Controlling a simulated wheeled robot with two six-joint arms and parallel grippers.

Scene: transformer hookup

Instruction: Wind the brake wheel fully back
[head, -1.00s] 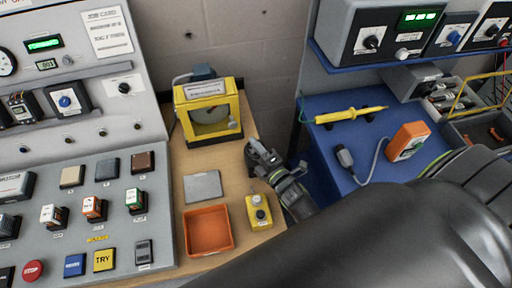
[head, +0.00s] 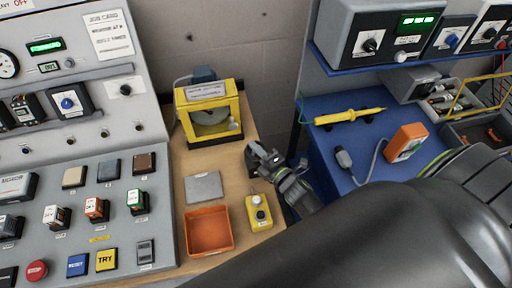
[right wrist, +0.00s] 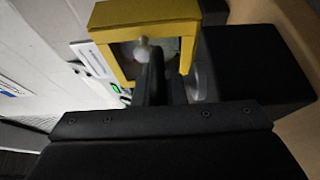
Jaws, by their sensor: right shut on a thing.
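The brake wheel (head: 207,116) is a pale disc inside a yellow frame housing (head: 207,93) at the back of the wooden bench. A light round knob (head: 234,127) shows at the lower right of the housing opening. In the right wrist view the housing (right wrist: 150,14) is just ahead, with the pale knob (right wrist: 142,50) at the fingertips. My right gripper (head: 252,150) is at the housing's front right corner. Its dark fingers (right wrist: 152,75) are shut on the knob, though they hide most of the contact. My left gripper is not in view.
A grey plate (head: 203,187), an orange tray (head: 210,231) and a yellow button box (head: 259,212) are on the wooden bench. A sloped control panel (head: 90,195) stands at left. A blue bench (head: 345,160) with a yellow probe (head: 350,116) is at right.

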